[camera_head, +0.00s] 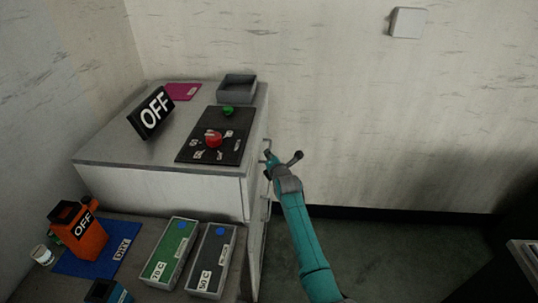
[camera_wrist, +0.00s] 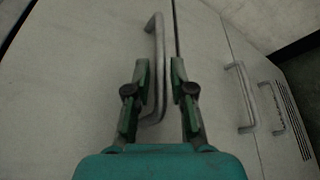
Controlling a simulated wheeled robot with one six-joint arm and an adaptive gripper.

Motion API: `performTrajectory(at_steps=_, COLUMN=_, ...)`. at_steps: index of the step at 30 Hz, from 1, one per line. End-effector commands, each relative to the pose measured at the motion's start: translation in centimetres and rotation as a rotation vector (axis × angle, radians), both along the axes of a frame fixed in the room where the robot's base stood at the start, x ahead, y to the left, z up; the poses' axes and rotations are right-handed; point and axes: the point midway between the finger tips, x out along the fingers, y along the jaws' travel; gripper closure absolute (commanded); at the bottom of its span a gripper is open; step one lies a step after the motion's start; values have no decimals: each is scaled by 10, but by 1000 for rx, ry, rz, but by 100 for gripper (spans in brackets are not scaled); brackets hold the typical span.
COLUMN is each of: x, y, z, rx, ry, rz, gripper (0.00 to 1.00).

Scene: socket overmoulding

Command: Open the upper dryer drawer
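The dryer is the white cabinet (camera_head: 160,188) with a grey top at the left in the head view. Its right-hand side carries bar handles. In the wrist view, one grey handle (camera_wrist: 158,30) stands on a pale drawer front (camera_wrist: 75,75), and the drawer looks shut. My gripper (camera_wrist: 160,85) is open, with one finger on each side of this handle's line. I cannot tell whether the fingers touch the bar. In the head view my gripper (camera_head: 284,160) is beside the cabinet's right edge, near a handle (camera_head: 266,145).
Two more handles (camera_wrist: 241,97) and (camera_wrist: 272,108) sit to the right in the wrist view. A black panel with a red knob (camera_head: 213,139), an OFF sign (camera_head: 152,112) and a grey tray (camera_head: 237,88) are on the cabinet top. Floor right of my arm is clear.

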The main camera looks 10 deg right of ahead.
Motion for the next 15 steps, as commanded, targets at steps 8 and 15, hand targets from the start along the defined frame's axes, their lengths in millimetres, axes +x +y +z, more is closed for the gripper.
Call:
performTrajectory(at_steps=8, x=19, y=1, z=-4, rx=1, ry=1, rz=0, gripper=77)
performTrajectory(at_steps=15, x=22, y=1, z=-5, rx=0, ry=0, rz=0, gripper=77)
